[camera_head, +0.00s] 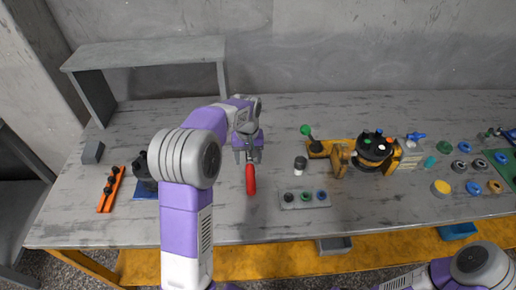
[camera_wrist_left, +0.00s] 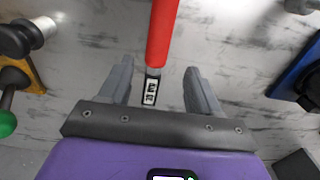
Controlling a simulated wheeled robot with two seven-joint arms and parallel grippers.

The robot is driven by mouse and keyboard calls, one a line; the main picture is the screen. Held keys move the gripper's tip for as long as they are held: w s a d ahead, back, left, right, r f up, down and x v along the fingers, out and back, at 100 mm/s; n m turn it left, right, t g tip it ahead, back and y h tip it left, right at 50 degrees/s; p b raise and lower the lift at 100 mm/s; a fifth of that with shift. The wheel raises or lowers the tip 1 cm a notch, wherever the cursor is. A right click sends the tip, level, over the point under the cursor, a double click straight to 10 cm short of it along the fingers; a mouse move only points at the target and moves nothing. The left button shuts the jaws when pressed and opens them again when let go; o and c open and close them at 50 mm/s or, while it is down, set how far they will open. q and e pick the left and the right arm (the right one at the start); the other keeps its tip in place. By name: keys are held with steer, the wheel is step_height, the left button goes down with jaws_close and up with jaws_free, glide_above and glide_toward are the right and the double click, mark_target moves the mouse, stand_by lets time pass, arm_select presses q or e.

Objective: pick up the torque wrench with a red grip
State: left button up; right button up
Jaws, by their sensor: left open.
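The torque wrench shows its red grip (camera_head: 251,179) on the grey table in the head view, pointing toward the front edge. In the left wrist view the red grip (camera_wrist_left: 161,32) comes in from the top, with a dark shaft and a small white scale below it between the fingers. My left gripper (camera_head: 248,157) is open above the wrench, one finger on each side of its shaft; it also shows in the left wrist view (camera_wrist_left: 159,84). The fingers look apart from the shaft. The wrench's head is hidden under my gripper. My right gripper is out of view.
A small black-and-white cylinder (camera_head: 299,166) and a grey block with several knobs (camera_head: 304,200) lie right of the wrench. The yellow motor fixture (camera_head: 340,160) stands further right. An orange holder (camera_head: 110,189) lies at left. A grey shelf (camera_head: 150,52) stands behind.

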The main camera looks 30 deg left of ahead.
mark_target(250, 170)
arm_select(q)
steer(key=shift+s+f+b, duration=0.2)
steer(key=shift+f, duration=0.3)
steer(key=shift+s+f+b, duration=0.15)
steer(key=shift+f, duration=0.65)
steer(key=f+b, duration=0.1)
steer(key=f, duration=0.1)
steer(key=f+b, duration=0.1)
steer(key=shift+w+d+f, duration=0.1)
steer(key=shift+d+f, duration=0.25)
steer(key=shift+w+f, duration=0.1)
steer(key=shift+f, duration=0.35)
steer(key=shift+r, duration=0.1)
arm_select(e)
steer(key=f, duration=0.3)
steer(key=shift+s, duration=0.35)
arm_select(q)
steer(key=shift+c, duration=0.3)
jaws_close()
